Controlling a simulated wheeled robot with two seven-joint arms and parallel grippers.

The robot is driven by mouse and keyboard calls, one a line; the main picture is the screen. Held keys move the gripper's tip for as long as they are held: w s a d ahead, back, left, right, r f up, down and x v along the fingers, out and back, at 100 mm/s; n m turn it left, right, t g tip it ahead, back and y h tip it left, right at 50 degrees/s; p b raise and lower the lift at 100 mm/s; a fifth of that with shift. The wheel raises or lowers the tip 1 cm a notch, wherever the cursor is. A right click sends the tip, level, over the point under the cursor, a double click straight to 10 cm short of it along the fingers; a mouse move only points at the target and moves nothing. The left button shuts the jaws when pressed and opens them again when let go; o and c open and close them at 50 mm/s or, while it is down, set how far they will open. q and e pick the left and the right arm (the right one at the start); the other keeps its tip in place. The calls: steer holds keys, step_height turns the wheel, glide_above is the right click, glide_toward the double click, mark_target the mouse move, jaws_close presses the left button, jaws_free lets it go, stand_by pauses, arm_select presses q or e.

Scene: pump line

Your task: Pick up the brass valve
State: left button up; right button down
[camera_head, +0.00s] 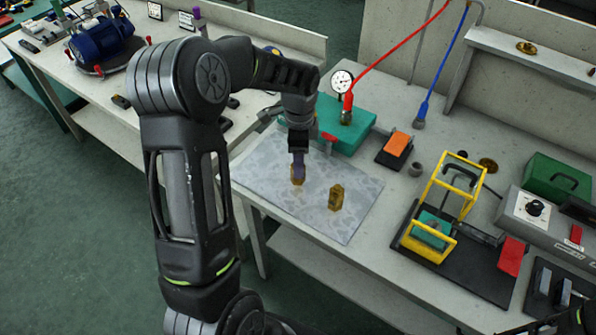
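My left arm comes in from the lower left and reaches over the grey mottled mat (258,163) on the bench. My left gripper (298,172), with purple fingertips, points down at a small brass piece (297,182). The fingertips cover its upper part, and I cannot tell whether they grip it. A second brass piece (336,197) stands upright and apart on the mat, to the right. Both look like small brass fittings; which one is the valve is not clear. My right gripper is not in view.
An orange-topped block (397,145) is to the right. A yellow-framed fixture (441,206) and a green box (558,178) stand farther right. The mat's front part is clear.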

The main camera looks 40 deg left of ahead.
mark_target(298, 182)
arm_select(q)
steer(key=shift+f, duration=0.15)
steer(key=f+p, duration=0.1)
steer(key=f, duration=0.3)
steer(key=shift+s+a+p, duration=0.15)
steer(key=shift+s+p, duration=0.05)
steer(key=shift+p, duration=0.15)
steer(key=shift+f, duration=0.5)
steer(key=shift+c, duration=0.5)
jaws_close()
steer(key=shift+w, duration=0.1)
